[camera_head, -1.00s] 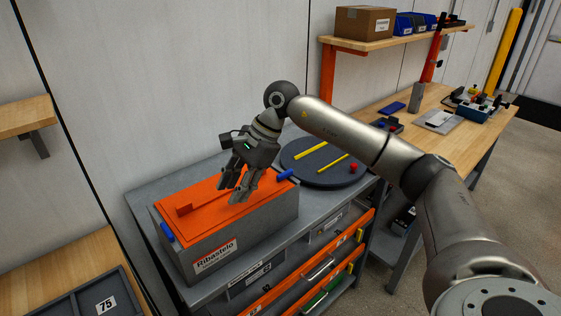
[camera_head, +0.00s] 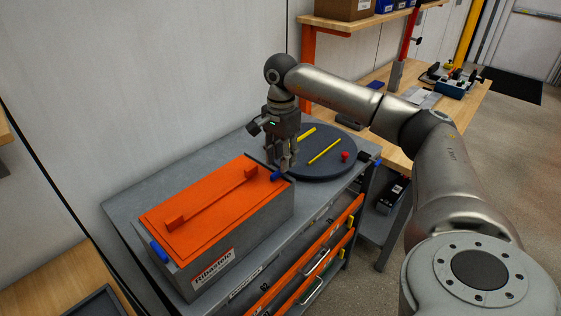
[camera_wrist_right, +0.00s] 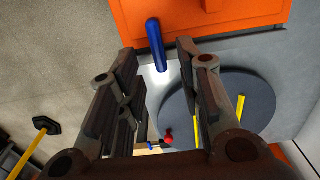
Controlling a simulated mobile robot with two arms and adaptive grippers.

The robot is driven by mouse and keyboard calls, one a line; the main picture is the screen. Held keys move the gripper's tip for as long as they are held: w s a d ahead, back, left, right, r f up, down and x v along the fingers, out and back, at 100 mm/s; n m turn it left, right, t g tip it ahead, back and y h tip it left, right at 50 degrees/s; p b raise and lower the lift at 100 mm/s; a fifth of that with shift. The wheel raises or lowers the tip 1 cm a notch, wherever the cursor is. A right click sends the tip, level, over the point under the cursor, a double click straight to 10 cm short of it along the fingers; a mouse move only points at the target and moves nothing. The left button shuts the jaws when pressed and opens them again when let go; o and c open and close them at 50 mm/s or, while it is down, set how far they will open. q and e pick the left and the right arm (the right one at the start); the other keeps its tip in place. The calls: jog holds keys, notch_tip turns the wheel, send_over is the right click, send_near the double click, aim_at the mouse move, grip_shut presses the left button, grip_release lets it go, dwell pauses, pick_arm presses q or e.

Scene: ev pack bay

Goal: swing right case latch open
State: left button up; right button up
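The grey case with an orange lid (camera_head: 200,212) stands on the grey cabinet top. Its right blue latch (camera_head: 277,175) sticks out at the right end; the left blue latch (camera_head: 160,251) is at the other end. My right gripper (camera_head: 288,165) points down at the right end, close to the right latch. In the right wrist view the gripper (camera_wrist_right: 155,62) is open, its fingers apart and empty. There the right latch (camera_wrist_right: 155,44) lies in line with the gap, near the fingertips; contact cannot be told. My left gripper is not in view.
A dark round turntable (camera_head: 318,165) with yellow bars (camera_head: 325,151) and a red knob (camera_head: 346,156) lies right behind my right gripper. A wooden bench (camera_head: 455,110) with tools stands farther right. The wall is close behind the cabinet.

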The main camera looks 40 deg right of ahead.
aim_at(279, 173)
notch_tip(279, 173, down, 3)
jog(key=shift+s+r, duration=0.1)
jog(key=shift+c, duration=0.3)
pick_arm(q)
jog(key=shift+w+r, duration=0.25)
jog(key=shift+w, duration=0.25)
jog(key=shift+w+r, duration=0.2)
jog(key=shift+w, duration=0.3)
pick_arm(e)
grip_shut()
